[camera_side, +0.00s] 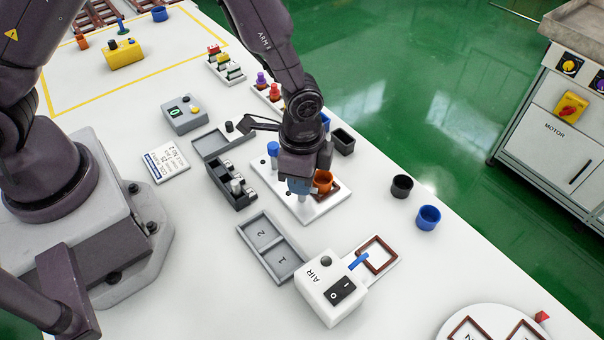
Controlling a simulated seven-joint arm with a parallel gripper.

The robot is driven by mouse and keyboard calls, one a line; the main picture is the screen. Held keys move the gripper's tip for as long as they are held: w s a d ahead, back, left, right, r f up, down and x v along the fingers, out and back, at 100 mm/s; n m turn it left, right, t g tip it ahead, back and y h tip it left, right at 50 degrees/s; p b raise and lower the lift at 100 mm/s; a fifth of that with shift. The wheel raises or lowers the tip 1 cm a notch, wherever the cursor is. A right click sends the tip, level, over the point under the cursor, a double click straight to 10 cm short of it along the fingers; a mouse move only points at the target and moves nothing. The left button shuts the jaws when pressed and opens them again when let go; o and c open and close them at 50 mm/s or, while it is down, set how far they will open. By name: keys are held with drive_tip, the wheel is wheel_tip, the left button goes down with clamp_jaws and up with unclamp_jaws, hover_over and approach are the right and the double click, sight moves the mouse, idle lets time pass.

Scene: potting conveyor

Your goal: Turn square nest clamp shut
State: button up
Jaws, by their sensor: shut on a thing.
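A white fixture plate (302,214) lies in the middle of the table. An orange cup (324,178) stands in its brown square nest (342,190), partly behind my gripper. My gripper (299,189) points down over the plate, just left of the cup. It is shut on the square nest clamp, which the fingers and wrist mostly hide, so its turn angle cannot be told. A post with a blue knob (273,148) stands upright at the plate's far left end, apart from the fingers.
A white AIR box (331,288) and a grey tray (271,248) stand in front. Black (402,187) and blue (428,217) cups stand right. The table's right edge lies beyond them.

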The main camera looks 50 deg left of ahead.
drive_tip(key=n, duration=0.5)
drive_tip(key=shift+n, duration=2.5)
drive_tip(key=o, duration=0.9)
drive_tip(key=shift+r, duration=0.1)
wheel_tip(320, 180, up, 13)
drive_tip(key=shift+f, duration=0.1)
